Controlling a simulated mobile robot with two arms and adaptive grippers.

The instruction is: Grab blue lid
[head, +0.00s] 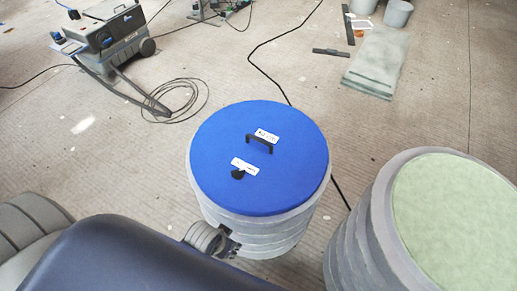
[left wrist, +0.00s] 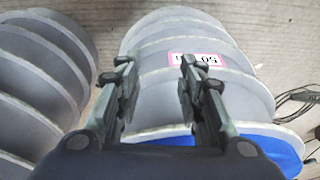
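The blue lid (head: 240,185) is a flat round disc on top of a grey ribbed drum (head: 270,237) in the middle of the head view. A black handle (head: 262,146) stands up from the lid, with white labels and a small black knob nearby. My left gripper (head: 228,243) is at the drum's near left side, below the lid's rim, partly hidden by my arm. In the left wrist view, its two fingers (left wrist: 157,72) are apart and empty in front of the drum's ribbed side. The lid's edge (left wrist: 272,149) shows at lower right there. My right gripper is not in view.
A second ribbed drum with a pale green top (head: 460,210) stands close on the right. A grey wheeled machine (head: 118,35) with a hose and coiled cable is at upper left. A black cable runs behind the blue-lidded drum. Buckets (head: 397,13) stand at upper right.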

